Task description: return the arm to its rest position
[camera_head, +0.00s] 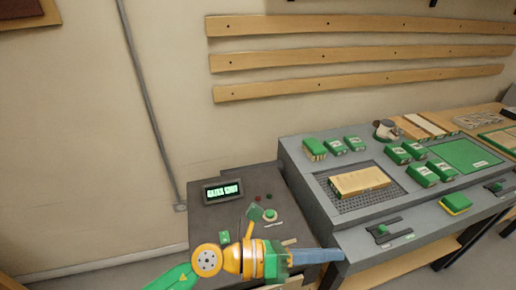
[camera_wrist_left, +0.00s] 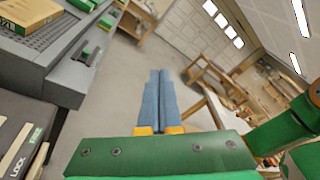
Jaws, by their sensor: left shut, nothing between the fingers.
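My left arm comes in from the bottom left in the head view. Its left gripper (camera_head: 338,255) has blue fingers pointing right, in front of the grey bench (camera_head: 295,170). In the left wrist view the two blue fingers of the left gripper (camera_wrist_left: 159,75) lie side by side, shut with nothing between them. Beyond their tips are open floor and a wooden table. My right gripper is in neither view.
A dark side surface (camera_head: 205,232) with a lit display (camera_head: 223,191) lies behind my left arm. The bench carries a cardboard-coloured box (camera_head: 360,183), several green boxes (camera_head: 421,175) and a yellow-green block (camera_head: 455,203). Floor (camera_wrist_left: 112,75) is free beside the bench.

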